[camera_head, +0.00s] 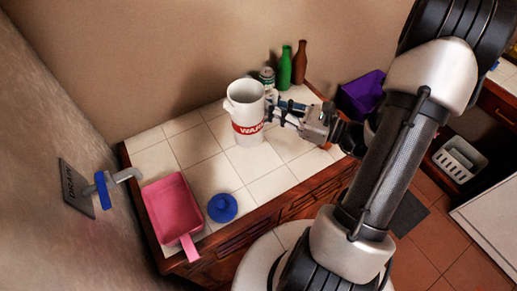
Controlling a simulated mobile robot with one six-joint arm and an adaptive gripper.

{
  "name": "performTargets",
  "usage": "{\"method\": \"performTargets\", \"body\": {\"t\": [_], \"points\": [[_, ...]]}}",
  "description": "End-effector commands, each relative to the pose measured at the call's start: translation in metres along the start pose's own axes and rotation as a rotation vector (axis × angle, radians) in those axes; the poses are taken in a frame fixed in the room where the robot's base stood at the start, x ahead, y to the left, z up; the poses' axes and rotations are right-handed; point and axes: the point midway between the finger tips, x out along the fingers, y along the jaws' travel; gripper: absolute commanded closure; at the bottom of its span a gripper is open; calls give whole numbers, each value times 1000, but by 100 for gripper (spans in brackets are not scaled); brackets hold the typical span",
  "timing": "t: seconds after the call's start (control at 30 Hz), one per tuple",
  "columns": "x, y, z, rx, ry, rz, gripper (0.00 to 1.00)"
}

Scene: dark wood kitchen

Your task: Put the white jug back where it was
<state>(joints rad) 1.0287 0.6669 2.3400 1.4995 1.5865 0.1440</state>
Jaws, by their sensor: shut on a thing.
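The white jug (245,108) with a red lettered band is upright at the middle of the white tiled counter (200,150). I cannot tell whether its base touches the tiles or is slightly above them. My gripper (274,108) reaches in from the right and is shut on the jug's right side. The fingertips partly hide that side, and the exact grip spot is hard to see.
Behind the jug stand a can (267,77), a green bottle (285,67) and a brown bottle (300,63). A pink dustpan-like tray (172,208) and a blue round object (222,207) lie at the front left. A purple bin (361,95) is right of the counter.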

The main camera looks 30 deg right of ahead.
Motion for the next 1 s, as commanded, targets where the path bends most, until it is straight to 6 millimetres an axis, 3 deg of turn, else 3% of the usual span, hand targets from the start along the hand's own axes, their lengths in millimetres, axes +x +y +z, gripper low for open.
{"method": "performTargets", "body": {"t": [0.03, 0.1, 0.4, 0.67, 0.9, 1.0], "points": [[0, 0, -20, 7, -1, 0, 100], [0, 0, -40, 7, -1, 1, 100], [0, -1, -113, 4, -1, 1, 100], [0, -1, -132, 0, 0, 1, 100], [0, -2, -167, 2, 0, 1, 100], [0, -2, -172, 0, 0, 1, 100]]}}
